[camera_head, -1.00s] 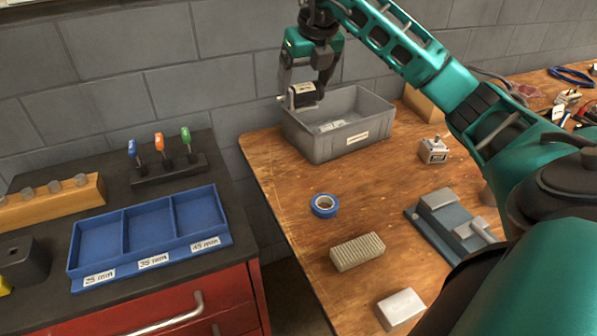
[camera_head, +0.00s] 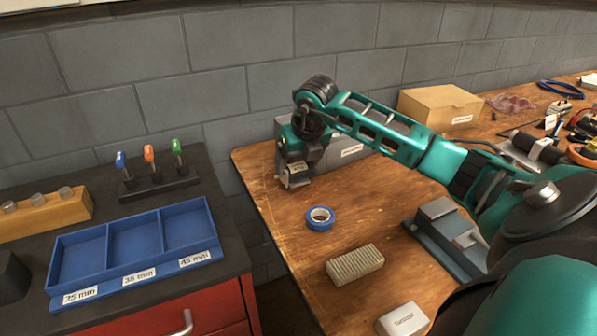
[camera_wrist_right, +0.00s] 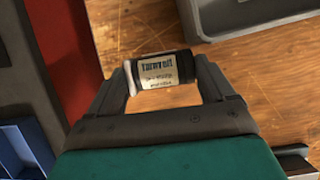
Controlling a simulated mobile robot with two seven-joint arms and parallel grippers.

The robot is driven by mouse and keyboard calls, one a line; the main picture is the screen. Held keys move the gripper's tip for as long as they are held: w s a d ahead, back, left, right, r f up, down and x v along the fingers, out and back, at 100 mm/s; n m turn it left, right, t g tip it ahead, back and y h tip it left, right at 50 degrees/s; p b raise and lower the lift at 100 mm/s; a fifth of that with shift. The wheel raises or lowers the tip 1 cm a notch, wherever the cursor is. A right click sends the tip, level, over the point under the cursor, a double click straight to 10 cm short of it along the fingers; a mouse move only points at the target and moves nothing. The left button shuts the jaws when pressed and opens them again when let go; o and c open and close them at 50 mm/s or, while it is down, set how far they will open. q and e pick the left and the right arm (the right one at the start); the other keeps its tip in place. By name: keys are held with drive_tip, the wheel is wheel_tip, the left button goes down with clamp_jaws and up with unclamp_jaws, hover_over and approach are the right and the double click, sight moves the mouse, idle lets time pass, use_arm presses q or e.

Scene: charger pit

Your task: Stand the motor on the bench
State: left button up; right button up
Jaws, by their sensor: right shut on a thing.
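The motor (camera_head: 297,174), a small dark cylinder with a pale printed label, is in my right gripper (camera_head: 294,166) low over the far left of the wooden bench (camera_head: 345,218). In the right wrist view the motor (camera_wrist_right: 160,72) sits between the two fingers of the right gripper (camera_wrist_right: 167,85), label facing the camera and a silvery end at left. I cannot tell whether the motor touches the bench. My left gripper is not in view.
A grey bin (camera_head: 340,157) stands just behind the gripper, partly hidden by my arm. Blue tape (camera_head: 320,219), a ribbed block (camera_head: 355,264) and a vise (camera_head: 440,232) lie nearer. A blue tray (camera_head: 135,243) is on the left cabinet. Bench around the tape is bare.

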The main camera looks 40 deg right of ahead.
sight(299, 168)
wheel_tip(299, 168, down, 3)
drive_tip(key=shift+r, duration=0.1)
drive_tip(key=o, duration=1.2)
drive_tip(key=shift+r, duration=0.1)
drive_tip(key=p+v, duration=0.1)
drive_tip(key=v, duration=1.1)
drive_tip(key=shift+p, duration=0.3)
